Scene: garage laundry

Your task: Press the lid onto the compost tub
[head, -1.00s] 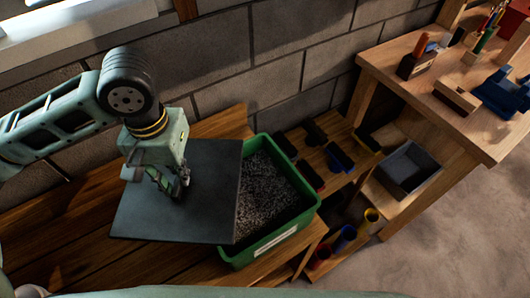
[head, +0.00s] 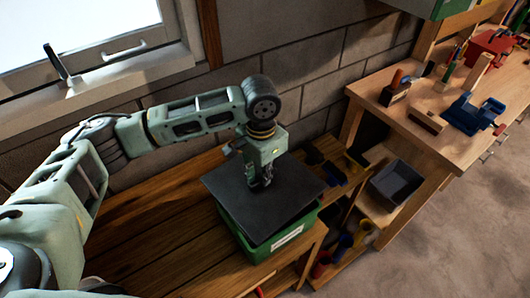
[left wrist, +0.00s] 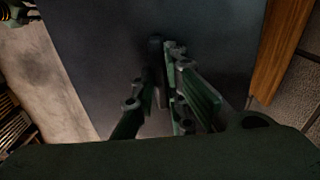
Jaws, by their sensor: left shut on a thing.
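The lid, a flat dark grey square panel (head: 235,187), lies over the green compost tub (head: 262,248) on the wooden bench. It covers the tub's opening and is turned somewhat against the rim, overhanging at the left. Whether it is seated or just above the rim I cannot tell. My left gripper (head: 263,184) points down at the lid's middle, shut on the lid's handle, which the fingers mostly hide. In the left wrist view the fingers (left wrist: 165,95) meet over the dark lid (left wrist: 95,50). The tub's contents are hidden. My right gripper is not in view.
The wooden bench (head: 150,235) has free room left of the tub. Right of it stands a low shelf with bins and a grey box (head: 397,184). A workbench (head: 440,135) holds a blue vise (head: 475,112) and tools. A block wall and window are behind.

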